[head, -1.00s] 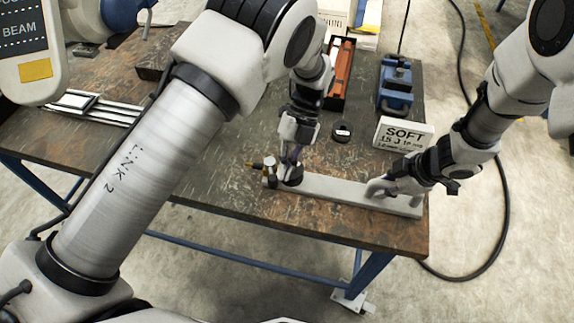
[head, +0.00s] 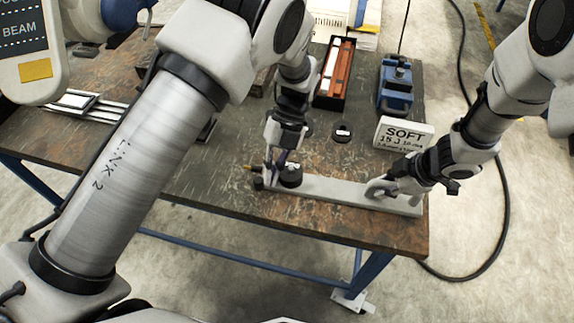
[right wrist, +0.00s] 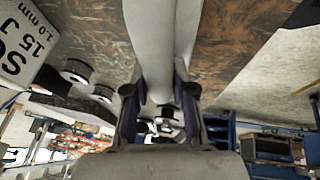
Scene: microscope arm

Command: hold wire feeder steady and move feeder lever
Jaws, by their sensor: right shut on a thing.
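The wire feeder is a long light-grey bar (head: 335,190) lying near the table's front edge. Its left end has a black round knob (head: 291,175) and a small brass fitting (head: 253,168). My right gripper (head: 378,187) is shut on the raised grey handle at its right end. In the right wrist view, the grey feeder part (right wrist: 158,45) runs between the fingers of this gripper (right wrist: 160,100). My left gripper (head: 274,170) points down at the left end, just left of the knob. It hides the lever area, and I cannot tell whether its fingers are closed on the lever.
Metal rails (head: 80,103) lie at left.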

